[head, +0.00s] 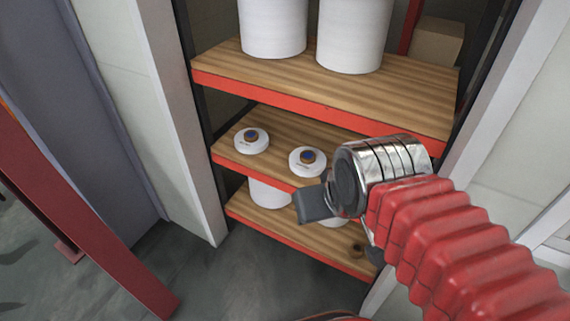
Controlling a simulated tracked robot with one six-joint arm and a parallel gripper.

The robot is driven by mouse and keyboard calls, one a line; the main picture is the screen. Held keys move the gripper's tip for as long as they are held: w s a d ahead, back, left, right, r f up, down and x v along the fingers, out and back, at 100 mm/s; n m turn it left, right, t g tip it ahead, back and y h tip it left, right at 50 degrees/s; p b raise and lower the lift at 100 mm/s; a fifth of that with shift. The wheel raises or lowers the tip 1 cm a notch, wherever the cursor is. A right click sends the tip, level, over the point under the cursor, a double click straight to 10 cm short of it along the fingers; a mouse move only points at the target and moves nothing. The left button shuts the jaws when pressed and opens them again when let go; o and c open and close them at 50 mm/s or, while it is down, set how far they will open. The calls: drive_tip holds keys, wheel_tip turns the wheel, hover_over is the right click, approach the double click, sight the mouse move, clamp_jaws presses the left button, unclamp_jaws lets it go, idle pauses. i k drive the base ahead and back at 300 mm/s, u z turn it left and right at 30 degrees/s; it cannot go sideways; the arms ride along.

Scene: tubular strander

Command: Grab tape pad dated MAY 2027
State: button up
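The left tape pad (251,141) is near the shelf's left end. The right tape pad (307,161) is nearer my arm. Any date on them is too small to read. My gripper (314,205) is at the end of the red bellows arm, in front of the shelves, below and just right of the right pad. Only a dark flat finger part shows, so its opening is hidden. It appears apart from both pads.
A shelf rack with red front edges holds two large white cylinders (353,35) on the upper shelf (400,95). White cylinders (268,192) stand on the lower shelf (325,247). A cardboard box (436,42) is at the back right. Pale panels flank the rack.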

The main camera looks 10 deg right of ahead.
sight(304, 162)
drive_tip(key=u, duration=1.1)
drive_tip(key=i, duration=1.5)
drive_tip(key=u, duration=0.05)
